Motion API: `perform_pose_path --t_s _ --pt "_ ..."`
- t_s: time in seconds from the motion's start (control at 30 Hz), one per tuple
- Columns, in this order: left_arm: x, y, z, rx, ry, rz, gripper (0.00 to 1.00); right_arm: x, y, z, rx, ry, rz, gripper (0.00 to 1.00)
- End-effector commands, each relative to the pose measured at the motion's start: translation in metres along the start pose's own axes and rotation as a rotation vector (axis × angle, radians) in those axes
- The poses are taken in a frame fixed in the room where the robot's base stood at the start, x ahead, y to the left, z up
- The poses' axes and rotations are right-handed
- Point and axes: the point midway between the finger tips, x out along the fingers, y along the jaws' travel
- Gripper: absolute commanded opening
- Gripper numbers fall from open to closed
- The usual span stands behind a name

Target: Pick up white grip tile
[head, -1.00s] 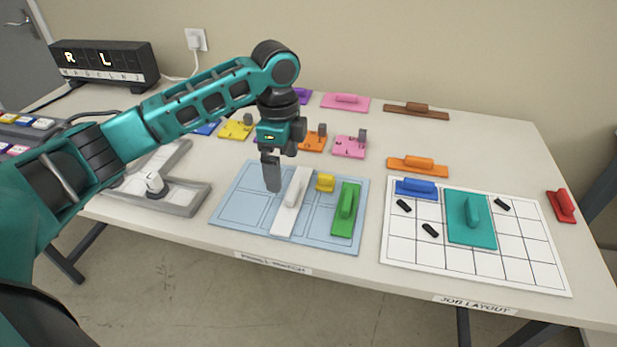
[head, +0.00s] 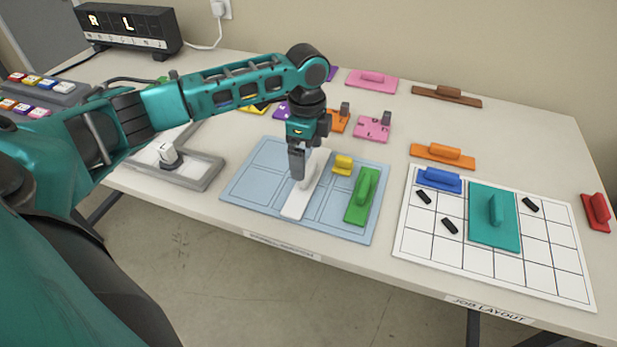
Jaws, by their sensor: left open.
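The white grip tile (head: 297,204) is a long, narrow white plate with a raised grip. It lies on the light blue mat (head: 245,187), left of a small yellow grip tile (head: 343,165) and a green grip tile (head: 362,197). My left gripper (head: 298,172) points down at the white tile's grip, its fingers overlapping the grip in the picture. It is open, and the fingers hide part of the grip. I cannot tell whether they touch it. My right gripper is not in view.
A white gridded layout sheet (head: 430,235) at right holds a teal tile (head: 494,232), a blue tile (head: 440,179) and several black pieces. An orange tile (head: 443,155) lies behind it and a red tile (head: 596,212) to its right. A grey frame (head: 206,171) stands left of the mat.

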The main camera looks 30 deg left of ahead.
Motion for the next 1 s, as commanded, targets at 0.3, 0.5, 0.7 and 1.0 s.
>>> perform_pose_path --t_s 0.3,0.5,0.7,1.0 --pt "0.037 0.001 -0.003 0.001 -0.001 0.000 1.00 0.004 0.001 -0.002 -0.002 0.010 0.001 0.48" --pt "0.037 0.001 -0.003 0.001 0.000 -0.001 1.00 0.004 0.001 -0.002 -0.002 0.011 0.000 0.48" --pt "0.037 0.001 -0.003 0.001 0.000 -0.001 0.82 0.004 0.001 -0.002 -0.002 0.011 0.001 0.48" --pt "0.036 0.001 -0.003 0.001 0.000 0.000 0.53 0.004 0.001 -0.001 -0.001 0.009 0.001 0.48"
